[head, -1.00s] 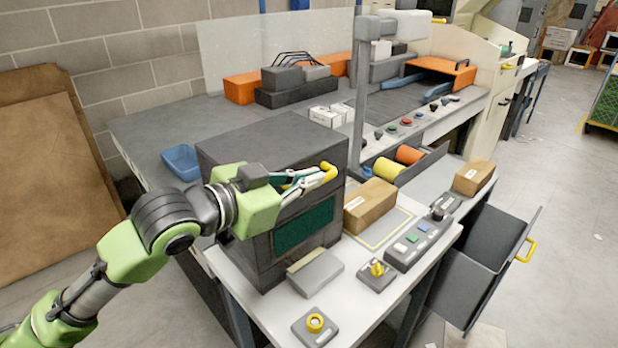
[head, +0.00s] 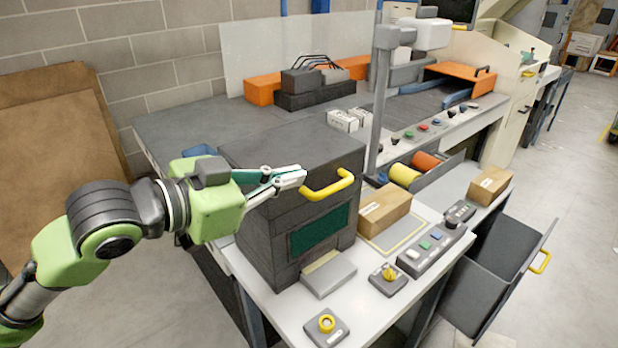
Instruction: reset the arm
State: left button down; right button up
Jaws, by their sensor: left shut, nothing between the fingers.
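My left arm comes in from the left, and its green gripper (head: 297,178) is in front of the dark grey box-shaped machine (head: 270,235). Its fingers are closed together with nothing between them. The fingertips are just left of the yellow handle (head: 330,188) on the machine's front and look apart from it in this view. The machine has a dark green panel below the handle. My right gripper is not in view.
The white bench holds a cardboard box (head: 384,211), a button panel (head: 432,248), a yellow knob (head: 388,275) and a yellow-ringed button (head: 326,324). An open grey drawer (head: 490,280) juts out at right. Brown boards (head: 55,170) lean at left.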

pick_arm(q)
jog(key=s+a+f+n+y, duration=0.2)
jog(key=f, duration=0.6)
jog(key=s+a+f+n+y, duration=0.2)
jog(key=a+f, duration=0.1)
jog(key=f, duration=0.5)
jog(key=s+a+f+n+y, duration=0.2)
jog(key=f, duration=0.6)
jog(key=s+a+f+n+g+y, duration=0.25)
jog(key=s+a+f, duration=0.35)
jog(key=s+f, duration=0.35)
jog(key=s+a+f+n+g+y, duration=0.2)
jog(key=s+a+f+g+y, duration=0.15)
jog(key=s+a+f, duration=0.5)
jog(key=s+d+f+g, duration=0.1)
jog(key=s+f, duration=0.1)
jog(key=f, duration=1.1)
jog(key=s+d+f, duration=0.1)
jog(key=f, duration=1.2)
jog(key=s+a+f+g, duration=0.1)
jog(key=s+a+f, duration=0.2)
jog(key=s+f, duration=1.2)
jog(key=shift+s+f+g, duration=0.3)
jog(key=shift+s, duration=0.75)
